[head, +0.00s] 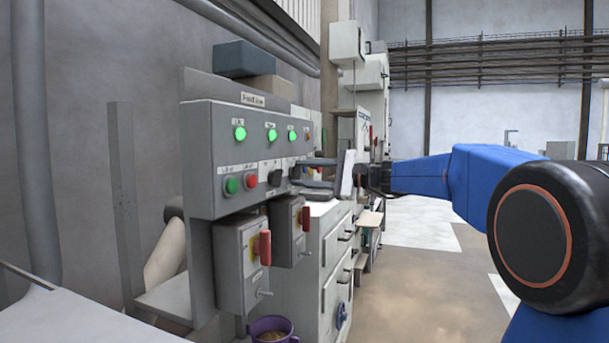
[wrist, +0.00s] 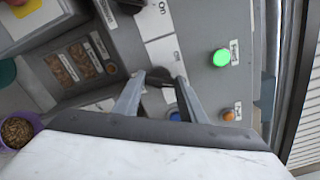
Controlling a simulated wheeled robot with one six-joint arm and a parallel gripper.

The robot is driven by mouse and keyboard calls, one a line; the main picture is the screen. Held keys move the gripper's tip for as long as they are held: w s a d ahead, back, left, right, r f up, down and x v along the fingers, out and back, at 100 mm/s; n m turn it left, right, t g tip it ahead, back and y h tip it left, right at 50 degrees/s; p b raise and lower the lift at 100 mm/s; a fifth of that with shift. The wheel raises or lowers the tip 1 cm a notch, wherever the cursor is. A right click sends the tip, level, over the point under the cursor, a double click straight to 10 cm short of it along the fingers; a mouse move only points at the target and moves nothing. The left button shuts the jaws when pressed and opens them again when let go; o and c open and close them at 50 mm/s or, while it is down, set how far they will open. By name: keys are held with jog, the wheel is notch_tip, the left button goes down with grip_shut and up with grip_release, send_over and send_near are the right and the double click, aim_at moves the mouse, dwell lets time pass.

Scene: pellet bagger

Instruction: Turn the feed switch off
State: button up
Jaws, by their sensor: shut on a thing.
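A grey control panel (head: 205,150) carries two black rotary switch knobs. The left knob (head: 276,177) is free. The right knob (head: 295,172) is at the tips of my gripper (head: 303,174), which reaches in from the right. In the wrist view my gripper (wrist: 156,92) has its two fingers shut on that black knob (wrist: 158,77), one finger on each side. "On" lettering shows on the white plate (wrist: 165,50) beside it. The small labels are too blurred to tell which knob is the feed switch. The fingers hide part of the knob's surroundings.
Green lamps (head: 240,133) glow along the panel top. A green button (head: 231,185) and a red button (head: 251,181) sit left of the knobs. Below hang switch boxes with red handles (head: 265,247). A purple bucket of pellets (head: 270,328) stands low. Open floor lies right.

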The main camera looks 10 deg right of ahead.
jog(key=n, duration=0.6)
jog(key=shift+f, duration=0.1)
jog(key=shift+f+n, duration=0.1)
jog(key=shift+n, duration=2.7)
jog(key=o, duration=1.1)
jog(key=shift+c, duration=0.2)
jog(key=v, duration=1.7)
jog(key=shift+s+d, duration=0.15)
jog(key=shift+d, duration=0.05)
